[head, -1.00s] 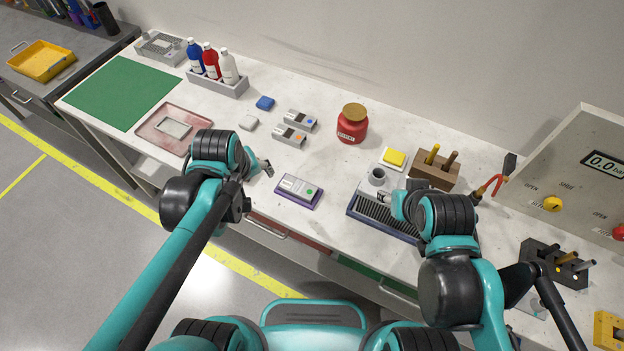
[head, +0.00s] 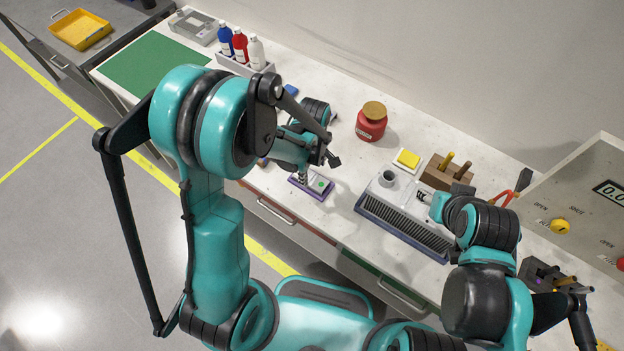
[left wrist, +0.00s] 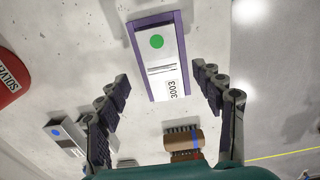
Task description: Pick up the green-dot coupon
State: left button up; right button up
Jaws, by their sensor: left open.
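The green-dot coupon is a white plate with a green dot and printed label, lying in a purple-edged holder on the bench. It shows in the head view (head: 318,184) and the left wrist view (left wrist: 157,50). My left gripper (head: 319,168) is open and empty above it. In the left wrist view its fingers (left wrist: 160,82) stand apart on either side of the coupon's labelled end, not visibly touching it. My left arm hides part of the holder in the head view. My right gripper (head: 430,203) is by the grey grooved unit; its fingertips cannot be made out.
A red jar (head: 371,124) stands behind the coupon. A grey grooved unit (head: 408,222) is to its right, with a yellow pad (head: 408,158) behind. In the left wrist view a blue-dot block (left wrist: 62,138) and a brown bristled object (left wrist: 183,140) lie nearby. The bench's front edge is close.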

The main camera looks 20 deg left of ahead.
aim_at(312, 179)
pick_arm(q)
notch_tip(312, 179, down, 4)
jog(key=shift+s+a+r+b, duration=0.1)
jog(key=shift+a+r+b, duration=0.05)
jog(key=shift+b, duration=0.25)
jog(key=shift+c, duration=0.3)
jog(key=c, duration=1.3)
jog(key=shift+r, duration=0.15)
